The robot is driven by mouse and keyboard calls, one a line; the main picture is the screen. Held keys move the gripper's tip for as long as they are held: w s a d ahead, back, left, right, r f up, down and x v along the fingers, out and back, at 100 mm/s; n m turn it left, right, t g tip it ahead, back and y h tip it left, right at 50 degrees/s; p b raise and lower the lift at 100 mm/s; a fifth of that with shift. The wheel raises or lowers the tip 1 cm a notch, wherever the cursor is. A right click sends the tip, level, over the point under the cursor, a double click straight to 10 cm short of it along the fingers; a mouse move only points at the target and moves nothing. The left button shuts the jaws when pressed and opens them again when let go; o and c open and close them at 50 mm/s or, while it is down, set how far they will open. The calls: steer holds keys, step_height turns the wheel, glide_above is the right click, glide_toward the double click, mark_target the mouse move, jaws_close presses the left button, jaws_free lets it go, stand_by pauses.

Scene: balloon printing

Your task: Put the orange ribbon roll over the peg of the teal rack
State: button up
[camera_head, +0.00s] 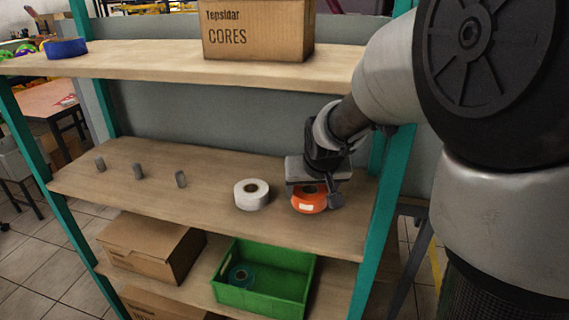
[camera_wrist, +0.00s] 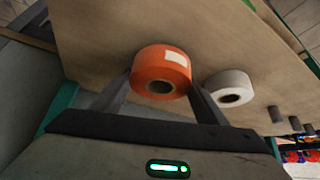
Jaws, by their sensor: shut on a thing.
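The orange ribbon roll (camera_head: 309,202) is at the right of the middle shelf of the teal rack (camera_head: 394,180), its hole facing up. My gripper (camera_head: 318,197) is over it with the fingers on either side, shut on the roll. In the wrist view the orange roll (camera_wrist: 162,72), with a white label, sits between the two fingertips (camera_wrist: 160,85). Several short grey pegs stand on the left part of the same shelf, among them a left peg (camera_head: 99,164), a middle peg (camera_head: 139,171) and a right peg (camera_head: 181,179). All three are bare. Whether the roll touches the shelf is unclear.
A white roll (camera_head: 251,194) stands just left of the orange roll, between it and the pegs. A green crate (camera_head: 262,292) and a carton (camera_head: 150,248) are below. The shelf around the pegs is clear.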

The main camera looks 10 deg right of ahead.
steer(key=shift+f, duration=1.1)
steer(key=shift+f+b, duration=0.25)
steer(key=shift+b, duration=0.05)
steer(key=o, duration=1.1)
steer(key=shift+r, duration=0.1)
